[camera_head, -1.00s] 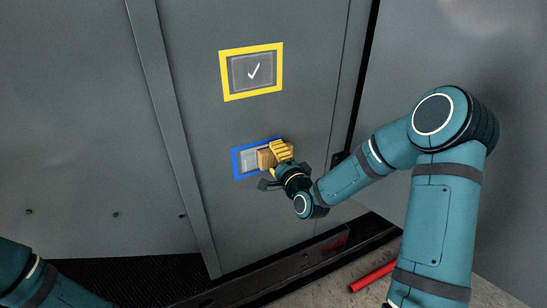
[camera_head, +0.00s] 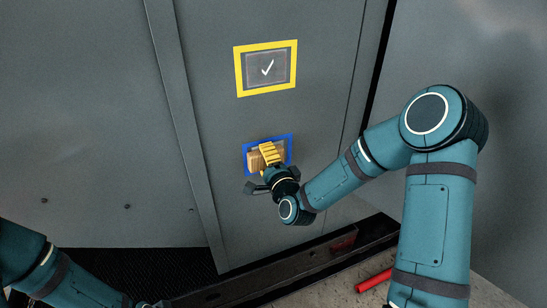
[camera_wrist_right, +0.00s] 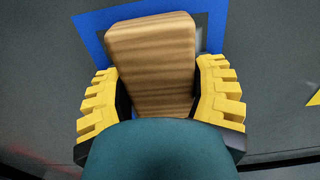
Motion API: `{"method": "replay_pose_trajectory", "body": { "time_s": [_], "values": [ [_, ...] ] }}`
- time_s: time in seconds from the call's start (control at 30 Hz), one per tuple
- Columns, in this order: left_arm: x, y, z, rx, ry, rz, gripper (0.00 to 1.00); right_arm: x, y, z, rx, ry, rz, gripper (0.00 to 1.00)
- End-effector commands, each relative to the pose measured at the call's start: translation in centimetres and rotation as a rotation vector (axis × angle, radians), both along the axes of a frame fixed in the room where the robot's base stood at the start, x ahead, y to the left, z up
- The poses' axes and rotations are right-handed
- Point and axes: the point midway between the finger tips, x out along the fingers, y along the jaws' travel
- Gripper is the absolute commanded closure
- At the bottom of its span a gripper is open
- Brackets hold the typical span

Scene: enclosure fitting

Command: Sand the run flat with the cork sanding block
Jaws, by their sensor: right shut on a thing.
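The cork sanding block (camera_head: 253,163) is brown and striped. It is in my right gripper (camera_head: 270,154), whose yellow fingers are shut on its two sides, as the right wrist view shows the block (camera_wrist_right: 150,65) between the fingers (camera_wrist_right: 158,95). The block is at the left part of a blue-taped frame (camera_head: 288,148) on the grey panel and hides much of the patch inside. I cannot tell whether it touches the surface. The run itself cannot be made out. My left arm is at the bottom left; little of its gripper (camera_head: 152,304) shows.
A yellow-taped frame (camera_head: 239,72) around a grey patch with a white tick is above the blue one. A raised vertical strip (camera_head: 185,120) runs left of both. A dark sill (camera_head: 300,262) and a red cylinder (camera_head: 374,280) are low at the right.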

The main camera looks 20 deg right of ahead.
Motion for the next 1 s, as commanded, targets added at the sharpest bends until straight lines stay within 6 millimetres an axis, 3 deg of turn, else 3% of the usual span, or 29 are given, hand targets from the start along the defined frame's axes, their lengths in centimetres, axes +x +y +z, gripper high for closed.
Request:
{"method": "replay_pose_trajectory", "body": {
  "time_s": [0.6,1.0],
  "values": [
    [0.0,0.0,0.0,0.0,0.0,0.0,0.53,-0.2,3.6,0.0,0.001,0.001,0.001,0.67],
    [0.0,0.0,0.0,0.0,0.0,0.0,0.53,-0.5,3.7,0.0,0.0,0.001,-0.001,0.67]
  ]
}}
